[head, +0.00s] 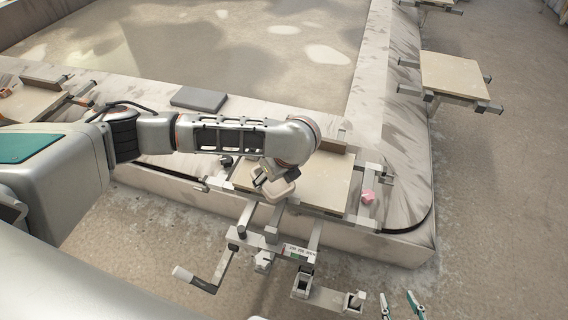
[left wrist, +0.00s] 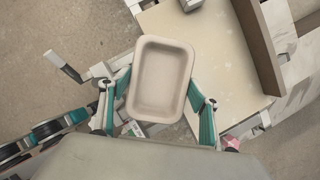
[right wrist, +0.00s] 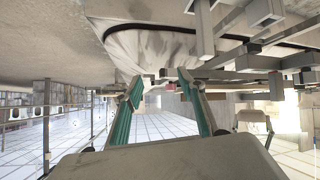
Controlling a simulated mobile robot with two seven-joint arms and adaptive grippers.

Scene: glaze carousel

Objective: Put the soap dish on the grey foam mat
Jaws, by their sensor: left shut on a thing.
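The soap dish (left wrist: 162,80) is a beige rectangular dish with rounded corners and a hollow middle. My left gripper (left wrist: 158,98) is shut on it, with a teal finger at each side. In the head view the dish (head: 283,191) hangs under my left wrist, over the near left part of a board, partly hidden by the wrist. The grey foam mat (head: 199,98) is a flat dark slab on the pale rim, beyond my left forearm, with nothing on it. My right gripper (head: 402,306) is open and empty at the bottom right; it also shows in the right wrist view (right wrist: 160,85).
The pale board (head: 323,185) rests on a metal bracket frame with a hand crank (head: 184,273). A pink piece (head: 368,196) lies right of the board. Another board (head: 27,103) is at the far left and one (head: 452,76) at the right. Open floor lies right.

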